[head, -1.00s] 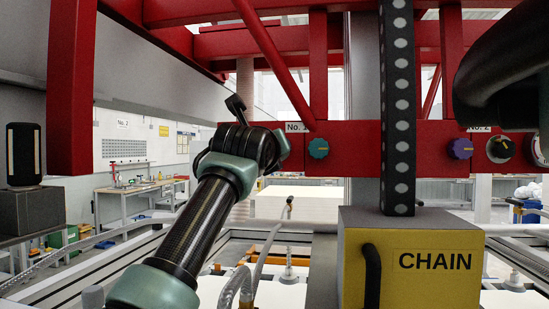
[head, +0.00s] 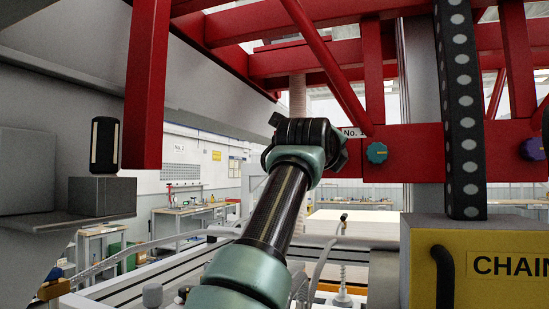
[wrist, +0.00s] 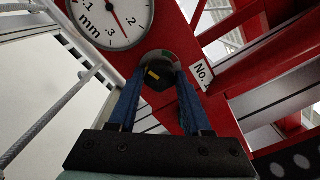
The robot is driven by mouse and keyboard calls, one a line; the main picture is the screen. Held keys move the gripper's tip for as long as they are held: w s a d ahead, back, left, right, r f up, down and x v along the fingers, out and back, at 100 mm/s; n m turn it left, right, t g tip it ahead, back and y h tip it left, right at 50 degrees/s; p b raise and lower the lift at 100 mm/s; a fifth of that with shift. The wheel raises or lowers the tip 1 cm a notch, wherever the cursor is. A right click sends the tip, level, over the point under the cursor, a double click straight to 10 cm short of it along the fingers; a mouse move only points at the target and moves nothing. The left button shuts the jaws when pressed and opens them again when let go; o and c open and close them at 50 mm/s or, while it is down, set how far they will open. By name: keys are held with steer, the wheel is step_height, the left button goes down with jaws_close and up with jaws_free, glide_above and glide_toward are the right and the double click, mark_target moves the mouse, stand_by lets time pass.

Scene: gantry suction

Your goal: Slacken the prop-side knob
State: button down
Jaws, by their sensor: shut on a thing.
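In the wrist view, a dark knob (wrist: 157,79) with a yellow mark sits on a round plate with a green patch, on the red beam (wrist: 195,32) beside a "No. 1" label. My gripper (wrist: 160,74) has its two blue fingers on either side of this knob and is shut on it. In the head view my wrist (head: 303,140) is in front of the beam's left end and hides the fingers and the knob. Nothing legible marks which knob is the prop-side one.
A dial gauge (wrist: 108,20) marked mm is close to the fingers. A teal knob (head: 377,153) and a purple knob (head: 533,148) are farther right on the beam. The yellow CHAIN box (head: 455,285) and black perforated column (head: 459,105) stand right of my arm.

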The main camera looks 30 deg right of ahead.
steer(key=shift+c, duration=1.7)
jaws_free()
steer(key=shift+a, duration=0.1)
steer(key=b+v, duration=0.7)
steer(key=v, duration=0.6)
